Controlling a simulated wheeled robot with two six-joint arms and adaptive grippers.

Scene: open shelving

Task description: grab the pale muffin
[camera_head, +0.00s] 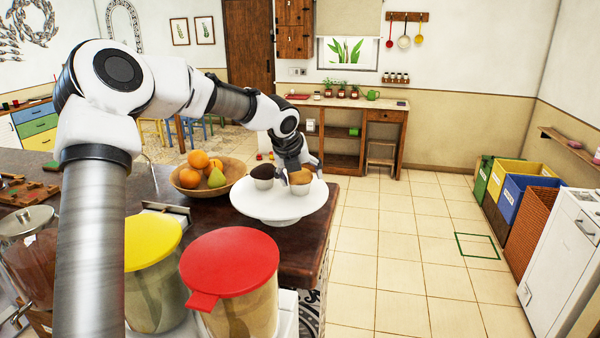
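The pale muffin (300,181), with a light brown top and a pale cup, stands upright on a white cake stand (277,212). A dark-topped muffin (263,175) stands just left of it on the same stand. My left gripper (300,171) reaches in from above and behind. Its fingers are spread, one by the left side of the pale muffin and one beyond its upper right. I cannot tell whether they touch it. My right gripper is not in view.
A wooden bowl (187,191) of oranges and a pear stands left of the cake stand. A red-lidded container (230,265) and a yellow-lidded container (152,240) stand in front. The dark counter (312,237) ends right of the stand, with open tiled floor beyond.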

